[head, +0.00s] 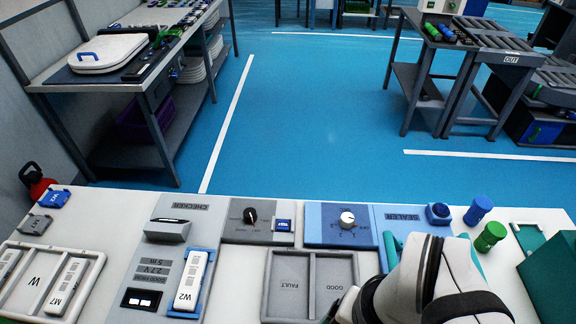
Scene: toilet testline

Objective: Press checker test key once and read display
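The grey checker panel (208,232) stands at the left middle of the white bench, its label upside down to me. A raised grey block with a dark slot (167,231) sits on it; I cannot tell if this is the test key or the display housing. Below are plates with "2.7 V" and small lettering. A small black window with two white patches (142,299) shows no readable number. A white unit marked W2 (190,282) lies in a blue cradle (183,314) on the checker's right.
A grey tray (98,256) at left holds white units, one marked M7. A FAULT/GOOD tray (308,253) lies right of the checker. Dial panels (341,237), blue (478,210) and green (490,237) cylinders and a green box (551,280) stand right.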

